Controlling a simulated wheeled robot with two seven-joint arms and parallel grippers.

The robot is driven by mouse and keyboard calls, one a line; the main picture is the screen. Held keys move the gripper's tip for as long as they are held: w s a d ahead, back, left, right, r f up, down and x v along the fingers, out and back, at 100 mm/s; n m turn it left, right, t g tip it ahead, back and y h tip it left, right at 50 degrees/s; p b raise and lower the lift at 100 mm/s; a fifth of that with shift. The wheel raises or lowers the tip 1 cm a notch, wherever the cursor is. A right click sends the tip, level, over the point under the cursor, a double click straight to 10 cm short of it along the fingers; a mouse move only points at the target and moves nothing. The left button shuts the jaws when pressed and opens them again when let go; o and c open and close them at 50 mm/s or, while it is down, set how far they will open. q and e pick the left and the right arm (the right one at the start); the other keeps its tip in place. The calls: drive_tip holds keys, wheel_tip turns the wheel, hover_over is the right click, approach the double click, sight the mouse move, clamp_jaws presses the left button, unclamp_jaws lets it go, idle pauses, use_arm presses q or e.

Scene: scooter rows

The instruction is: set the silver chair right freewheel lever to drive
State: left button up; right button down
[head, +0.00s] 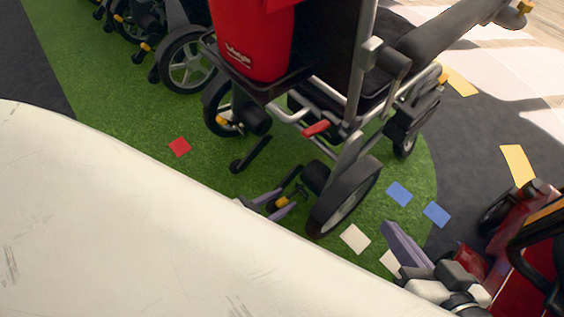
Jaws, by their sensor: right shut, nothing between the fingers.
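The silver chair (352,110) stands at the centre with its back to me, a red bag hanging on its backrest. By its right rear wheel (345,200) a short lever with a yellow grip (283,202) sticks out low toward me. My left gripper (283,204) reaches in there, its two purple fingers apart on either side of the yellow grip. Whether they touch it I cannot tell. The lever's exact setting is too small to read. My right gripper (388,228) is shut and empty, right of the wheel, in front of the chair's back corner.
A red scooter (525,255) stands close at the lower right, near my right arm. Another dark wheeled chair (187,62) is at the upper left. Flat coloured squares, such as a red one (179,147), lie on the green mat (120,95), which is open at left.

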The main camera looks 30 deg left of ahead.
sight(283, 200)
use_arm(q)
drive_tip(key=shift+c, duration=0.5)
